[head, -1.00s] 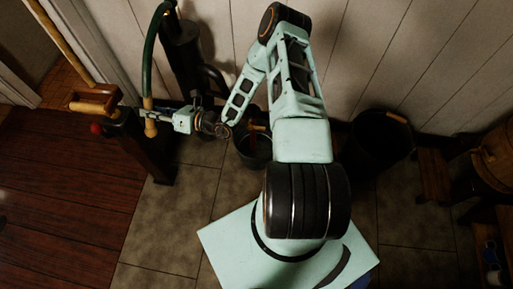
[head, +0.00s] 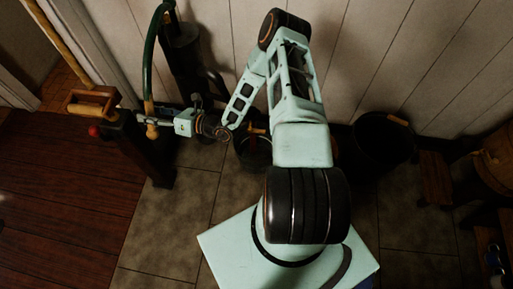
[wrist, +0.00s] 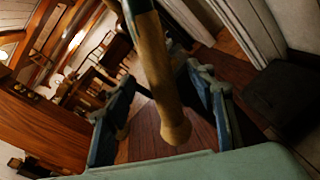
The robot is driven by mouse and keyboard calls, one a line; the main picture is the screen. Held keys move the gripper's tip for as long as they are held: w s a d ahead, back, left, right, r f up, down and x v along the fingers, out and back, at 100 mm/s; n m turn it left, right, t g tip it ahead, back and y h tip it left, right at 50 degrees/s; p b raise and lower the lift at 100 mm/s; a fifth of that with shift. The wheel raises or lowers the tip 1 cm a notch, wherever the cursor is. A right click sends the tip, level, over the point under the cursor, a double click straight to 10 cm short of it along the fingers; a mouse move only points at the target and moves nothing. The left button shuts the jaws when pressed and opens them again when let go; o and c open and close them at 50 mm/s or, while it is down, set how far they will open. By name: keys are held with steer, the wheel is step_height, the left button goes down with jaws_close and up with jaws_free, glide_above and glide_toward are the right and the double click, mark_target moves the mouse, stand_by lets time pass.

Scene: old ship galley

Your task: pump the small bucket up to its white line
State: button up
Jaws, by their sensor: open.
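The pump (head: 183,62) is a dark upright column against the pale plank wall. Its green handle (head: 151,62) arches over and hangs down on the left, ending in a wooden grip (head: 152,130). My gripper (head: 163,122) is at this grip. In the wrist view the grip (wrist: 160,90) runs between my two spread fingers (wrist: 165,105), with its rounded end showing, and no firm hold is visible. The small bucket (head: 241,152) stands on the floor right of the pump, partly hidden by my arm. Its white line and water level cannot be made out.
A larger dark bucket (head: 370,150) with a wooden handle stands by the wall at right. A dark post (head: 125,135) with a wooden top and a red knob (head: 95,130) stands left of my gripper. Tiled floor (head: 180,220) in front is clear.

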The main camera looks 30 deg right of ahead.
steer(key=f+p+v, duration=0.1)
steer(key=p+v, duration=0.1)
steer(key=v, duration=0.9)
steer(key=shift+r, duration=0.45)
